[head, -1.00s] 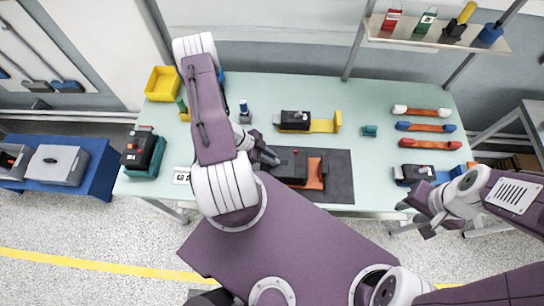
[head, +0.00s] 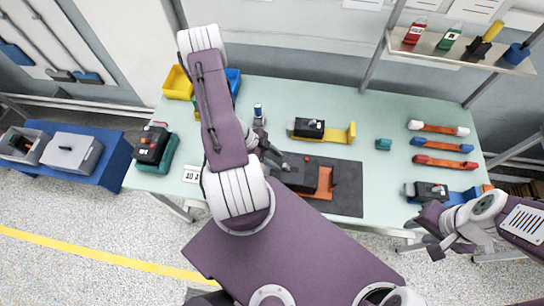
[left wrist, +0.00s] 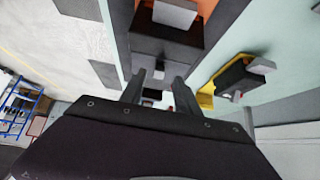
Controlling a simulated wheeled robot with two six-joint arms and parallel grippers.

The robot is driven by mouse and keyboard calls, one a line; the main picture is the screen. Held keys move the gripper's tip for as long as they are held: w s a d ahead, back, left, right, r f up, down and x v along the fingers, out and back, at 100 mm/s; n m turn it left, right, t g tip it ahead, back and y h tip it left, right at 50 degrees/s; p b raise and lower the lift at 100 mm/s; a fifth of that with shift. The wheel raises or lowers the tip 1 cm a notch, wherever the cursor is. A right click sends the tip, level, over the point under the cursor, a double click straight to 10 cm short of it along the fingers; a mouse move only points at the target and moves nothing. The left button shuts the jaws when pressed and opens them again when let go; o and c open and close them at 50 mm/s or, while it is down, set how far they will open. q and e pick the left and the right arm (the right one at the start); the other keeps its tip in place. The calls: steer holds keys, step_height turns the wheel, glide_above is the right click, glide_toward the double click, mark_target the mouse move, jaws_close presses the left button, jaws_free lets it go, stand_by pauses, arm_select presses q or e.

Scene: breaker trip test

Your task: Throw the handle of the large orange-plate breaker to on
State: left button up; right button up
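The large breaker (head: 298,176) has a dark body on an orange plate (head: 325,184) and lies on a dark mat (head: 347,192) at the table's front. My left gripper (head: 274,151) is at the breaker's left back edge, and my arm hides part of that area. In the left wrist view, my left gripper (left wrist: 158,84) has its two fingers apart, with dark breaker parts beyond them. The orange plate shows at the top there (left wrist: 212,7). I cannot tell whether the fingers touch the handle. My right gripper (head: 423,249) is apart from the breaker, off the table's front right, and looks open.
A smaller breaker on a yellow plate (head: 340,133) lies behind the mat. A breaker on a blue plate (head: 430,191) is at the right, below several fuse-like bars (head: 442,146). A black device on a teal base (head: 155,148) stands at the left. A shelf (head: 470,57) overhangs the back right.

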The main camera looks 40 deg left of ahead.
arm_select(q)
steer(key=v, duration=0.5)
steer(key=shift+s, duration=0.1)
stand_by(0.4)
